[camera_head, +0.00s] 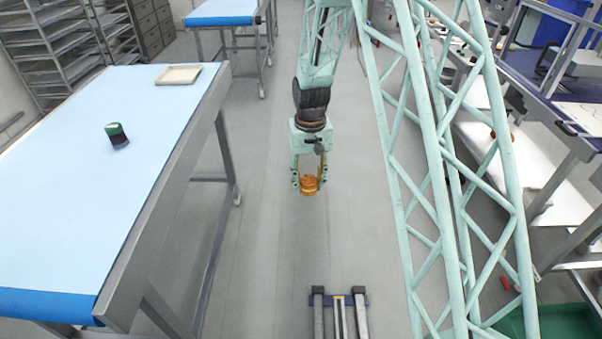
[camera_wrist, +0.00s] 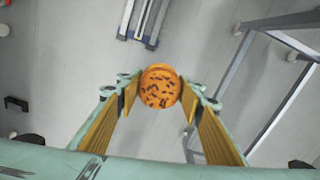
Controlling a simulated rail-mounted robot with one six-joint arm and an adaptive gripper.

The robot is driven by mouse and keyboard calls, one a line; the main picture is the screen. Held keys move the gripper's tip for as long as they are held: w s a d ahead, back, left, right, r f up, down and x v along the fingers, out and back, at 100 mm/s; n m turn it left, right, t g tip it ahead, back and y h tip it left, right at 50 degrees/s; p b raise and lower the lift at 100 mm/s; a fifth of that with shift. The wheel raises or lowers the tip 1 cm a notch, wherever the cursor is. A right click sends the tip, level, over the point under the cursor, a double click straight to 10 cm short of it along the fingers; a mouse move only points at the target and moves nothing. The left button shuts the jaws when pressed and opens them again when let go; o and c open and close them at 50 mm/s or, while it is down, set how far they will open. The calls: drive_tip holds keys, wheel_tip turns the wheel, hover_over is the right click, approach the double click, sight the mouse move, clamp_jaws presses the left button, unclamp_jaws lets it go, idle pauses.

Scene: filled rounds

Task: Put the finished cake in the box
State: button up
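My gripper (camera_head: 309,182) is shut on a small round orange-brown cake (camera_head: 309,187) and holds it in the air over the grey floor, right of the blue-topped table. In the wrist view the cake (camera_wrist: 160,87) sits between the two yellow finger pads (camera_wrist: 160,95), with dark flecks on its top. A shallow cream tray or box (camera_head: 178,74) lies near the far right corner of the blue table; I cannot tell what is inside it.
The blue table (camera_head: 60,190) stands at left, with a dark green-topped container (camera_head: 117,135) on it. A second blue table (camera_head: 222,10) stands behind. My green lattice column is at right. Floor rails (camera_head: 338,312) lie at the bottom. A white workbench (camera_head: 550,190) is at far right.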

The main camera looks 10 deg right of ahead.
drive_tip(key=w+r+m, duration=0.1)
drive_tip(key=w+r, duration=0.3)
drive_tip(key=r, duration=0.5)
drive_tip(key=w+r+m, duration=0.1)
drive_tip(key=w+r, duration=0.3)
drive_tip(key=r, duration=0.6)
drive_tip(key=shift+r+m, duration=0.3)
drive_tip(key=shift+m, duration=0.1)
drive_tip(key=shift+w, duration=0.1)
